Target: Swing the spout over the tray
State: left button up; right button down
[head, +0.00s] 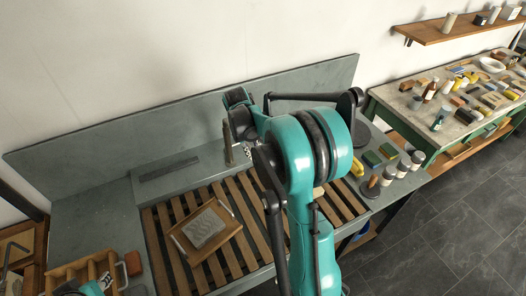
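The wooden-rimmed tray (178,241) lies on the slats of the sink, with a pale grey slab in it. A brownish upright post (228,145), which looks like the spout's stand, rises at the back edge of the sink. The rest of the spout is hidden or too small to make out.
Wooden slats (160,225) cover the sink. Jars (389,174), a yellow item and blocks stand on its right ledge. A wooden caddy (62,272) is at the lower left. A cluttered workbench (408,112) and a wall shelf (440,33) are at the right.

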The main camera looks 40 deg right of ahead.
jog(key=w+a+m+b, duration=0.1)
jog(key=w+a+m, duration=0.3)
jog(key=a, duration=0.4)
jog(key=w+a+m+g+b, duration=0.1)
jog(key=w+a+m, duration=0.4)
jog(key=a, duration=0.3)
jog(key=shift+w+a+m+g+y, duration=0.15)
jog(key=shift+a+m+g+y, duration=0.15)
jog(key=shift+m+y, duration=0.1)
jog(key=c, duration=1.4)
grip_release()
jog(key=shift+r, duration=0.1)
jog(key=r, duration=0.4)
jog(key=w+a+r, duration=0.1)
jog(key=r, duration=0.6)
jog(key=shift+w+a+r, duration=0.2)
jog(key=shift+w+r, duration=0.1)
jog(key=shift+w, duration=0.1)
